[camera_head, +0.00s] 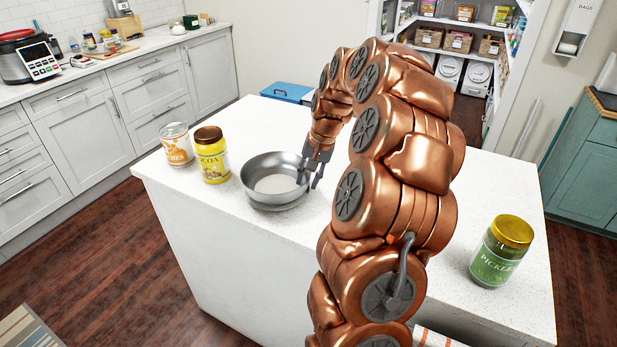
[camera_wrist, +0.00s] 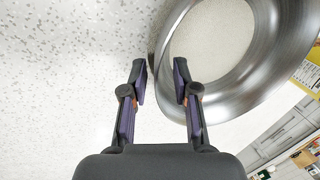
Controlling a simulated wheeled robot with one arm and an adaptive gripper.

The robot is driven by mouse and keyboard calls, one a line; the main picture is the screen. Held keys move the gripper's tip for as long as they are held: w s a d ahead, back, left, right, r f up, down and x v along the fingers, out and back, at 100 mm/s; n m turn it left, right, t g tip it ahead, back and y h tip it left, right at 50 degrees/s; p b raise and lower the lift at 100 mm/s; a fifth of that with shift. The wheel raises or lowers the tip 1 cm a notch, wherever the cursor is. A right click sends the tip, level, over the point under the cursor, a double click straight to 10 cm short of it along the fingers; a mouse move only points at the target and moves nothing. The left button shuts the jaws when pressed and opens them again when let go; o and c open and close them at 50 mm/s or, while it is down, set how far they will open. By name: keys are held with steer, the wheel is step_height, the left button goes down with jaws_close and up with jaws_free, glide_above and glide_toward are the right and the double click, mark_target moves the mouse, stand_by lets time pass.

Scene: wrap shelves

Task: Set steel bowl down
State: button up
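The steel bowl (camera_head: 262,194) appears to rest upright on the white countertop, right of the cocoa jar. Its inside bottom looks pale. My gripper (camera_head: 308,182) points down at the bowl's right rim. In the wrist view the bowl (camera_wrist: 238,92) fills the upper right, partly cut off by the frame. There my gripper (camera_wrist: 160,78) has its two fingers spread, one on each side of the near rim. The right finger overlaps the bowl wall, the left is over the counter. A gap shows between the fingers; I cannot tell whether either touches the rim.
A peaches can (camera_head: 177,146) and a yellow cocoa jar (camera_head: 212,158) stand left of the bowl. A green pickles jar (camera_head: 496,254) stands near the counter's right end. The white counter (camera_head: 190,215) is clear in front of the bowl. A blue box (camera_head: 287,92) sits beyond the counter.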

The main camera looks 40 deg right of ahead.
steer(key=b+v, duration=0.2)
steer(key=v, duration=1)
stand_by(0.3)
steer(key=shift+a+r, duration=0.1)
steer(key=s+a+f+n+g, duration=0.1)
steer(key=s+a+n, duration=0.25)
steer(key=a, duration=0.85)
steer(key=s+a+f+n+g, duration=0.1)
steer(key=s+a+f+n, duration=0.2)
steer(key=a, duration=0.8)
steer(key=s+a+f+n+g, duration=0.1)
steer(key=s+a+f, duration=0.3)
steer(key=s, duration=0.5)
steer(key=s+a+f+n+g+h, duration=0.1)
steer(key=s+a+f+n, duration=0.2)
steer(key=s, duration=0.7)
steer(key=shift+a+f+h, duration=0.3)
steer(key=shift+a+f, duration=0.15)
steer(key=shift+a, duration=0.35)
steer(key=shift+s+r, duration=0.1)
